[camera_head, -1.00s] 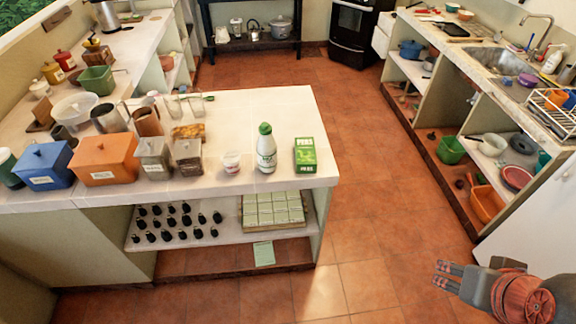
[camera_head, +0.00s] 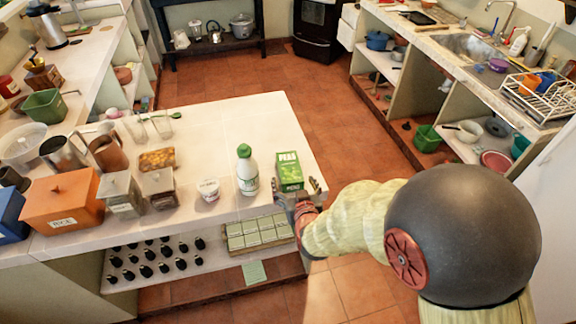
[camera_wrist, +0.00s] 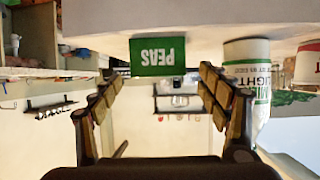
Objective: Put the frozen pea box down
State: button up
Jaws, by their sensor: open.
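The green frozen pea box (camera_head: 290,172) stands upright on the white counter (camera_head: 225,120), near its front right corner. In the wrist view the box (camera_wrist: 158,62) appears upside down, with its PEAS label facing my gripper. My gripper (camera_head: 298,194) is at the counter's front edge, just in front of the box. In the wrist view the open fingers (camera_wrist: 160,75) are on either side of the box, with gaps showing on both sides. How far the fingertips reach along the box is hard to tell.
A white bottle with a green cap (camera_head: 247,170) stands close left of the box; it also shows in the wrist view (camera_wrist: 247,75). A small white tub (camera_head: 208,190) is further left, then canisters (camera_head: 122,195). The counter behind the box is clear.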

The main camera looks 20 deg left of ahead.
aim_at(291, 172)
jog(key=shift+w+a+f, duration=0.1)
jog(key=shift+w+a, duration=0.15)
jog(key=shift+w, duration=0.4)
jog(key=shift+w+a+f, duration=0.1)
jog(key=shift+w+a, duration=0.1)
jog(key=shift+w, duration=0.4)
jog(key=shift+b+x, duration=1.1)
jog(key=shift+x, duration=1.95)
jog(key=shift+r, duration=0.2)
jog(key=shift+c, duration=1.4)
jog(key=c, duration=1.1)
jog(key=shift+c, duration=1.4)
jog(key=shift+r, duration=0.1)
